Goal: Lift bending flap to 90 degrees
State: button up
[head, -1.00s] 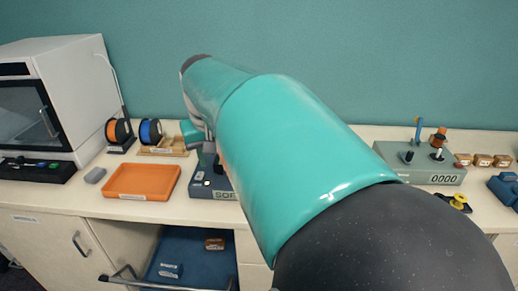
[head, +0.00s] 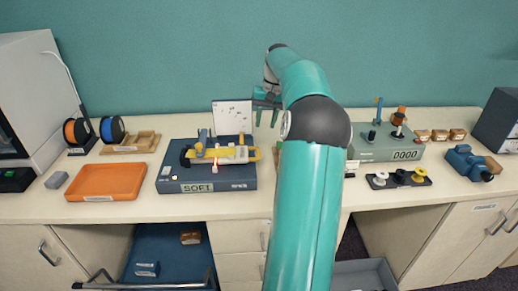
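A dark blue bench device (head: 170,186) with a "SOFT" label stands left of centre on the counter. On it lies a yellow plate (head: 240,154) with small upright posts and a red-tipped piece. I cannot tell for sure which part is the bending flap; the yellow plate looks flat. A white panel with small marks (head: 232,116) stands upright behind it. My gripper (head: 267,118) is above and behind the device's right end, beside the white panel. Its fingers point down, apart, with nothing visible between them. My teal arm covers the counter right of the device.
An orange tray (head: 108,182) and a small grey block (head: 57,180) lie to the left, with spools (head: 112,129) behind. A grey-green counter box (head: 375,153) reading "0000" stands to the right, with a dark rack (head: 398,180) before it. An open drawer (head: 150,252) juts out below.

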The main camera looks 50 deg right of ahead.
aim_at(258, 153)
jog(key=f, duration=0.4)
jog(key=w+a+f, duration=0.1)
jog(key=f, duration=0.6)
jog(key=shift+w+a+f, duration=0.2)
jog(key=shift+w+f, duration=0.1)
jog(key=shift+c, duration=0.4)
grip_shut()
